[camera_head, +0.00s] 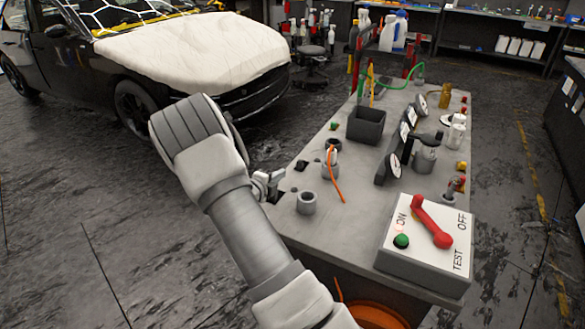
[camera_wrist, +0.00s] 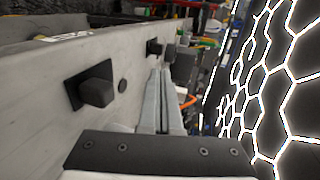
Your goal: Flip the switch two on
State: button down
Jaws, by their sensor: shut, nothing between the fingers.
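My gripper (camera_head: 268,184) is shut and empty, low over the left edge of the grey bench top (camera_head: 345,215). Its closed fingers also show in the wrist view (camera_wrist: 161,100). In the wrist view, a black switch with a blocky knob on a square plate (camera_wrist: 96,88) stands left of the fingers, apart from them. A second, similar black switch (camera_wrist: 154,48) is farther off, near the line of the fingertips. In the head view, a small black switch (camera_head: 300,165) shows beyond the gripper. No number is readable on either switch, so I cannot tell which is two.
A box marked ON, OFF and TEST with a red lever (camera_head: 432,222) sits at the bench's near right corner. A grey cup (camera_head: 306,203), a black bin (camera_head: 366,124) and gauges (camera_head: 388,168) stand on the bench. A car (camera_head: 150,60) is behind at left.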

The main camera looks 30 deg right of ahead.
aim_at(299, 164)
jog(key=x, duration=0.9)
jog(key=shift+w+d+f, duration=0.1)
jog(key=shift+d+f, duration=0.15)
jog(key=shift+d, duration=0.1)
